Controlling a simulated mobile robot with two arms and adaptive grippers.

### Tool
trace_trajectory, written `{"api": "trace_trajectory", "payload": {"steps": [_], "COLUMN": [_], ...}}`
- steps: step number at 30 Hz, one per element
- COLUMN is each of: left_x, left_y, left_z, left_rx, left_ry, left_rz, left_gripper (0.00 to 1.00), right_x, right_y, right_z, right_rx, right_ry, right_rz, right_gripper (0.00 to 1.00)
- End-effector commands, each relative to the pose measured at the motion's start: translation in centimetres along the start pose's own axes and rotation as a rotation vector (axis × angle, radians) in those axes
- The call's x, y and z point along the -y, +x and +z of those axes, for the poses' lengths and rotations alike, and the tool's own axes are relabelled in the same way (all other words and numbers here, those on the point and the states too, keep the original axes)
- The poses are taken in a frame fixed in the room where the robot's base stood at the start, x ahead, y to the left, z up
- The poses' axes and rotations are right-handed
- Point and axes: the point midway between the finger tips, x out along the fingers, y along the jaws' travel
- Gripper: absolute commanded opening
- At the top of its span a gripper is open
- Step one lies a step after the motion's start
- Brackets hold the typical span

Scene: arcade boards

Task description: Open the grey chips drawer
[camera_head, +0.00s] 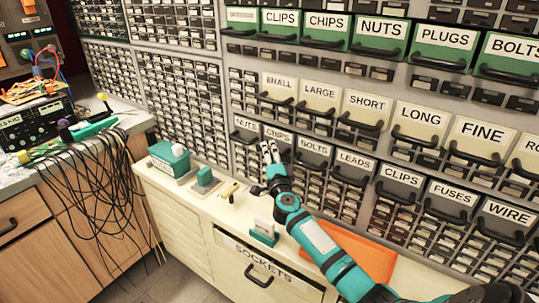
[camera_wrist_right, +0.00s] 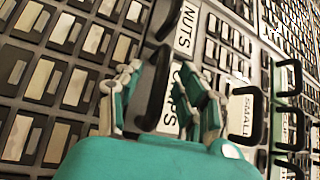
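The grey chips drawer (camera_head: 278,137) is in the lower row of labelled drawers in the head view, between the grey nuts and bolts drawers. It looks closed. My right gripper (camera_head: 268,152) is right in front of it and hides its handle there. In the right wrist view the chips label (camera_wrist_right: 184,97) is partly covered by a finger. My right gripper (camera_wrist_right: 158,95) is open, with the dark handle (camera_wrist_right: 154,88) between its spread fingers. I cannot tell whether a finger touches it. My left gripper is not in view.
The grey nuts drawer (camera_head: 245,127) and bolts drawer (camera_head: 314,150) are close on either side. Below is a pale counter (camera_head: 215,205) with small teal items and an orange panel (camera_head: 362,258). A workbench with hanging cables (camera_head: 100,185) stands at left.

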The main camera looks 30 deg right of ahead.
Motion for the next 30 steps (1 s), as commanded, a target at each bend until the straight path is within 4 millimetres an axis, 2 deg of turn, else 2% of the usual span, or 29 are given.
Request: {"api": "trace_trajectory", "payload": {"steps": [10, 19, 30], "left_x": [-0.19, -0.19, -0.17], "left_y": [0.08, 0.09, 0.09], "left_z": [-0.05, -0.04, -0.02], "left_rx": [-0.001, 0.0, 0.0], "left_ry": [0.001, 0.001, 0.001], "left_rz": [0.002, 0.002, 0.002], "left_gripper": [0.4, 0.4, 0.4], "right_x": [0.02, -0.02, -0.14], "right_y": [0.49, 0.46, 0.42], "right_z": [0.0, -0.01, 0.0], "right_rx": [0.0, 0.0, 0.0], "right_ry": [0.0, 0.0, -0.002], "right_rz": [0.0, 0.001, 0.003], "right_gripper": [0.38, 0.0, 0.0]}}
